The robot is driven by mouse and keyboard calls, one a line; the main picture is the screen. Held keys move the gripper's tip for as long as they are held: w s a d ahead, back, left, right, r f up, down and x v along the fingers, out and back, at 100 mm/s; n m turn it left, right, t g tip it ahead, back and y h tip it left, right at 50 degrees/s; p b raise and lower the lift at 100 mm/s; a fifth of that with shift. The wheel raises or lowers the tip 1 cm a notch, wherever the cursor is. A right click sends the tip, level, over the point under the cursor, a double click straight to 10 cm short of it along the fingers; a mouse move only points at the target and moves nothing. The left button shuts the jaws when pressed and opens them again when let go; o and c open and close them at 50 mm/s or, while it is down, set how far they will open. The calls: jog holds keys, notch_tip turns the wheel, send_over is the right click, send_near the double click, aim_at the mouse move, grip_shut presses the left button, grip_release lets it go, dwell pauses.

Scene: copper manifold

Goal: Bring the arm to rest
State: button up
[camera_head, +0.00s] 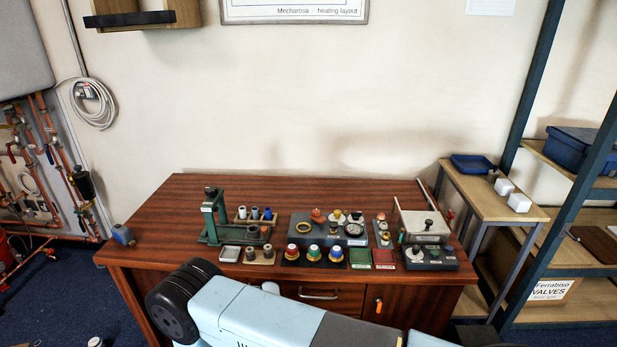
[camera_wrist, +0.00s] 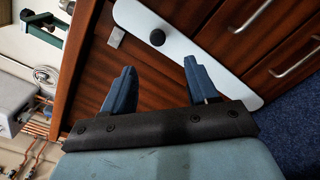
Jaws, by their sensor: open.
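My arm shows as light blue and black links across the bottom of the head view, in front of the desk (camera_head: 180,195). My gripper (camera_wrist: 158,78) shows in the wrist view with its two blue fingers spread apart and nothing between them. The fingers point toward the reddish-brown desk, which appears tilted there. The fingertips do not show in the head view.
A green stand (camera_head: 212,220), several coloured knobs and a pale box (camera_head: 422,226) crowd the desk's front half. Its back left is bare. A side table (camera_head: 490,206) and a shelf rack (camera_head: 570,200) stand at the right. Copper pipes (camera_head: 45,160) run along the left wall.

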jog(key=w+d+r+m+g+h, duration=0.1)
jog(key=w+d+r+m+h, duration=0.2)
jog(key=r, duration=0.4)
jog(key=w+d+r+m+g+h, duration=0.1)
jog(key=w+r+m+g+h, duration=0.15)
jog(key=w+r, duration=0.3)
jog(key=w+d+r+m+h, duration=0.2)
jog(key=w+d+r+h, duration=0.15)
jog(key=r, duration=0.45)
jog(key=w+d+r+m+g+h, duration=0.15)
jog(key=d+r+m+g, duration=0.25)
jog(key=d+r, duration=0.4)
jog(key=w+d+r+m+g+h, duration=0.15)
jog(key=d+r+m+g, duration=0.35)
jog(key=r, duration=0.5)
jog(key=s+d+r+m+g+y, duration=0.3)
jog(key=s+d+r, duration=0.1)
jog(key=d+r, duration=0.3)
jog(key=s+d+r+m+g+y, duration=0.2)
jog(key=s+d+r, duration=0.3)
jog(key=d+r, duration=0.25)
jog(key=s+d+r+m+t+y, duration=0.2)
jog(key=s+r+y, duration=0.1)
jog(key=s+r, duration=0.2)
jog(key=s+d+r+m+t+y, duration=0.3)
jog(key=s+r+y, duration=0.1)
jog(key=s, duration=0.5)
jog(key=shift+s+d+r, duration=0.15)
jog(key=shift+d+r, duration=0.1)
jog(key=shift+r, duration=0.65)
